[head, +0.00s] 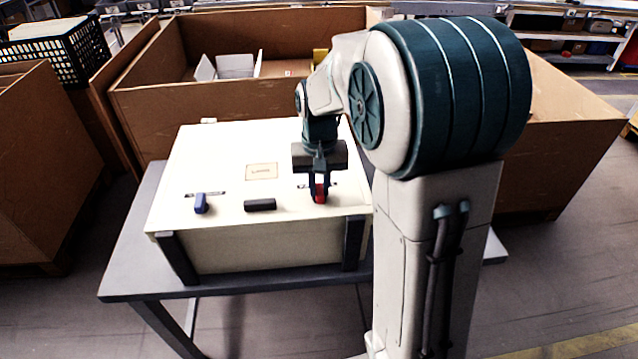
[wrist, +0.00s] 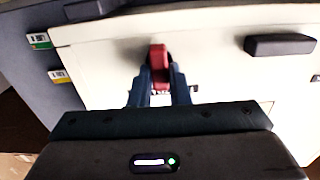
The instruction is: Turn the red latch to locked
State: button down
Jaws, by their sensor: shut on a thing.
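The red latch (head: 319,193) is on the top of a cream case, near its front right corner. It also shows in the wrist view (wrist: 159,62), between my two fingers. My gripper (head: 319,188) reaches down from above and is shut on the red latch; the fingers (wrist: 159,85) sit on both sides of it. The cream case (head: 220,150) stands on a grey table. The marks beside the latch are mostly hidden by the gripper, so I cannot tell which way it is set.
Large brown boxes (head: 150,100) stand behind and beside the grey table (head: 125,270). A black crate (head: 75,55) is at the far left.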

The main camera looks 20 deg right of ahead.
dwell(0.3)
jog(key=c, duration=1.4)
grip_release()
jog(key=shift+o, duration=0.2)
jog(key=shift+r, duration=0.1)
notch_tip(320, 180, up, 14)
